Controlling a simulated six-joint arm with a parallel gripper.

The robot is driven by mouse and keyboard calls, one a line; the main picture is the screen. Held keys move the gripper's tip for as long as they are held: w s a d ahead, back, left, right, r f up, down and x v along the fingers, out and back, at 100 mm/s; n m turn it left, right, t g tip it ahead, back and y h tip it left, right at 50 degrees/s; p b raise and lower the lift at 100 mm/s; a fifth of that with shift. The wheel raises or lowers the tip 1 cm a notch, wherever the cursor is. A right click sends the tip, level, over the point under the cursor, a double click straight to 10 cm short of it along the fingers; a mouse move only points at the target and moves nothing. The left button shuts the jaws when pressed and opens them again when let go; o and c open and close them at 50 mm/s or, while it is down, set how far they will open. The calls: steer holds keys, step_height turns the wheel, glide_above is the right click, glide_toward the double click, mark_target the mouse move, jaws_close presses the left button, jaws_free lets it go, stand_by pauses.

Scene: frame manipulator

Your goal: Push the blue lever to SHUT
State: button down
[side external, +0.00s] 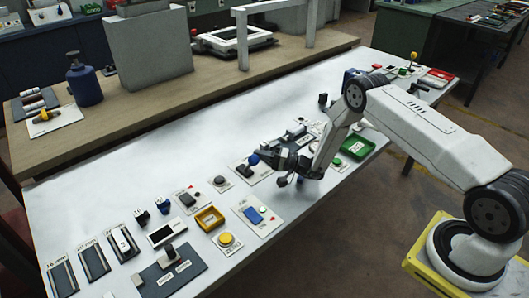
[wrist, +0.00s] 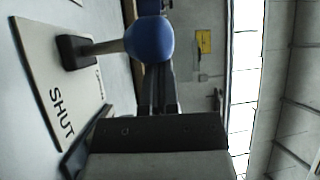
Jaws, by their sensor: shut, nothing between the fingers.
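The blue lever knob (side external: 254,159) shows in the side view on a light plate near the middle of the bench. In the wrist view the round blue knob (wrist: 150,38) sits on a short grey stem from a black base (wrist: 76,52). The plate (wrist: 35,60) carries the printed word SHUT (wrist: 61,113), on the side nearer my gripper's body. The lever stands out from the plate without a clear lean. My gripper (side external: 267,157) is shut and empty, just right of the knob. In the wrist view the knob hides the fingertips, so contact cannot be told.
A grey block fixture (side external: 288,137) stands close behind my gripper. A green tray (side external: 358,146) lies to the right. The bench's back left is clear.

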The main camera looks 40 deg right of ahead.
steer(key=shift+v, duration=3.85)
steer(key=shift+a+r+g+y, duration=0.25)
steer(key=shift+a+g+y, duration=0.15)
steer(key=s+a+r+n+g, duration=0.55)
steer(key=s+a+g, duration=0.5)
steer(key=g, duration=0.25)
steer(key=s+d+r+n+h, duration=0.4)
steer(key=s+r+h, duration=0.5)
steer(key=s+h, duration=0.3)
steer(key=shift+d+r, duration=0.2)
steer(key=shift+d, duration=0.15)
